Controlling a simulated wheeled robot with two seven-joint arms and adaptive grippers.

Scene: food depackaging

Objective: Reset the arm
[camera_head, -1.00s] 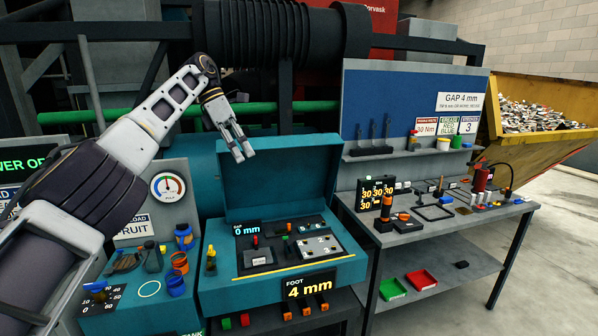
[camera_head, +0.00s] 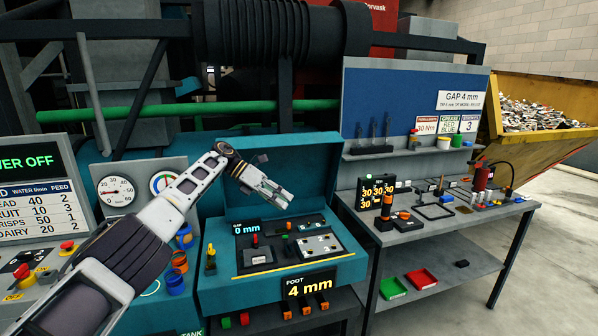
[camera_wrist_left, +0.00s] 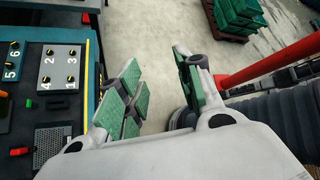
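My left arm comes in from the left in the head view. Its gripper (camera_head: 280,197) hangs in the air in front of the raised lid of the teal cabinet (camera_head: 215,270), above the control panel. In the left wrist view the two green-padded fingers (camera_wrist_left: 158,95) stand apart with nothing between them, and the floor shows through the gap. My right gripper is not in either view.
A workbench (camera_head: 490,218) with small tools stands to the right, with a green tray (camera_head: 392,288) and a red tray (camera_head: 421,280) on its lower shelf. A gauge and switch console (camera_head: 75,205) is at the left. A yellow skip (camera_head: 550,150) stands far right.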

